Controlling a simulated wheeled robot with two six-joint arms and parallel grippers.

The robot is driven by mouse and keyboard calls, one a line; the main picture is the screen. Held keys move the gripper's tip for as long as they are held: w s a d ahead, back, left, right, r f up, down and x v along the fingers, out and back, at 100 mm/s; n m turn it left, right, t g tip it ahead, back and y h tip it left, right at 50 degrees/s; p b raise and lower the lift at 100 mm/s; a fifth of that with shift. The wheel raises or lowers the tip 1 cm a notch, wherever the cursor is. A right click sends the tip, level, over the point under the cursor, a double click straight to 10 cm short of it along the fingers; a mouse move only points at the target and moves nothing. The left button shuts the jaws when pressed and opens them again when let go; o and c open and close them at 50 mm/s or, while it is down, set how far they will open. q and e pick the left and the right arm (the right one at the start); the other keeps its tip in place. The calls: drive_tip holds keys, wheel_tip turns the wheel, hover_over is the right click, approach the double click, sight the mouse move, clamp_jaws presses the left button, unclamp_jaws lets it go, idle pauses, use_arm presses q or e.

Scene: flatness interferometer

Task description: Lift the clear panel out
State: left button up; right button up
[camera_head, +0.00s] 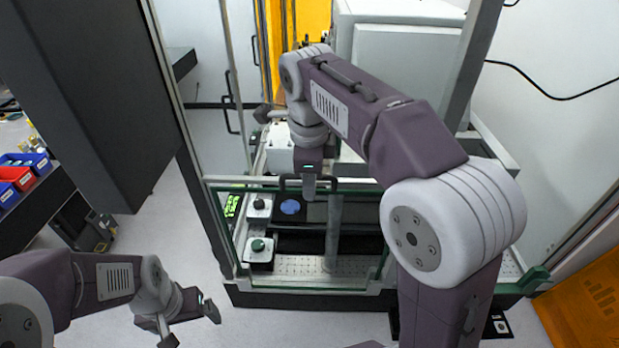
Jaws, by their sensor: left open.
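The clear panel (300,266) stands upright at the front of the machine, with green edges showing along its top and sides. A dark handle (288,184) sits at its top edge. My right arm reaches over from the right, and my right gripper (309,190) points down at this handle. It overlaps the handle in view; whether its fingers are closed on it cannot be made out. My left gripper (190,325) is open and empty at the lower left, apart from the panel and above the floor.
Behind the panel are a perforated plate (295,266), a blue disc (290,207) and small block mounts with knobs (259,249). Upright frame posts (470,65) flank the machine. A dark cabinet (95,90) and blue and red bins (17,177) are left. An orange panel (588,305) is lower right.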

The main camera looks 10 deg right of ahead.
drive_tip(key=shift+w+d+f, duration=0.1)
drive_tip(key=shift+w+f, duration=0.05)
drive_tip(key=shift+w, duration=0.25)
drive_tip(key=shift+c, duration=0.7)
drive_tip(key=c, duration=0.5)
drive_tip(key=shift+s, duration=0.15)
clamp_jaws()
use_arm(q)
drive_tip(key=shift+w, duration=0.25)
drive_tip(key=shift+w, duration=0.1)
use_arm(e)
drive_tip(key=shift+o, duration=0.2)
unclamp_jaws()
clamp_jaws()
